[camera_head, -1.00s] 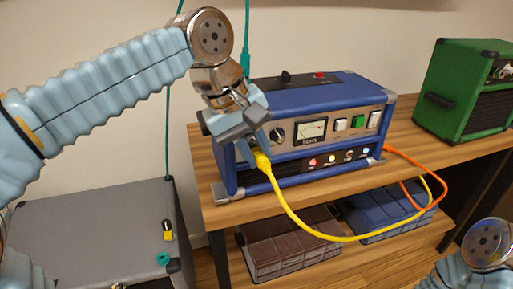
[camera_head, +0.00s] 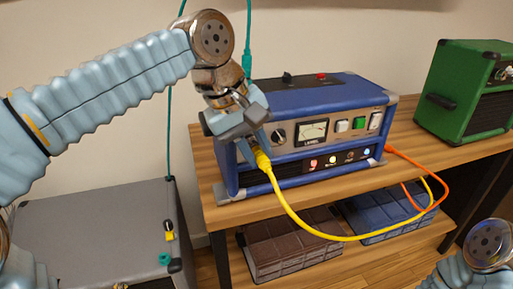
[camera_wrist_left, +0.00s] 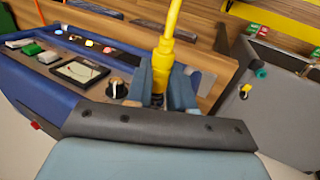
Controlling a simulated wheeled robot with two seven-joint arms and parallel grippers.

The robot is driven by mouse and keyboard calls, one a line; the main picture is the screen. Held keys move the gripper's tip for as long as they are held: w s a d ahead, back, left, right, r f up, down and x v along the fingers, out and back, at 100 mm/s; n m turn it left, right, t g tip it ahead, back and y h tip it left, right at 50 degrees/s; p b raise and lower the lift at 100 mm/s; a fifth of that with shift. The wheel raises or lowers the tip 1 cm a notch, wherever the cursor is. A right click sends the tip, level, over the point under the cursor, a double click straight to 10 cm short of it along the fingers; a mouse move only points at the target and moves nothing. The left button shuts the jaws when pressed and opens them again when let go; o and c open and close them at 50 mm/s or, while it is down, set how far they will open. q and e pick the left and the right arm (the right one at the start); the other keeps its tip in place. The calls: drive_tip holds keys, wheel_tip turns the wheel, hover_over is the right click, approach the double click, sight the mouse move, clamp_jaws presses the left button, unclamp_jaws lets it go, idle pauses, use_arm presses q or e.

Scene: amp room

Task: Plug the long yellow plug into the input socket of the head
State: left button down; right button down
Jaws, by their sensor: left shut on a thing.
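The head is a blue amplifier box (camera_head: 325,160) with a meter, a black knob and lit buttons, standing on a wooden bench. My left gripper (camera_head: 256,145) is at the left end of its front panel, shut on the yellow plug (camera_head: 262,160). The yellow cable hangs from the plug and loops down to the right. In the left wrist view the fingers (camera_wrist_left: 167,95) close around the base of the yellow plug (camera_wrist_left: 168,45). The plug's tip and the input socket are hidden, so I cannot tell whether it is inserted. My right gripper is not in view; only part of my right arm shows.
A green amplifier (camera_head: 465,90) stands on the bench at right. An orange cable (camera_head: 435,165) leaves the blue head's right side. A brown case (camera_head: 285,245) and a blue case (camera_head: 385,215) lie on the lower shelf. A grey cabinet (camera_head: 95,225) stands at left.

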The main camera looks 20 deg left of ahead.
use_arm(q)
drive_tip(key=c, duration=0.9)
unclamp_jaws()
drive_tip(key=v, duration=1.3)
drive_tip(key=shift+a+r, duration=0.15)
drive_tip(key=shift+r, duration=0.2)
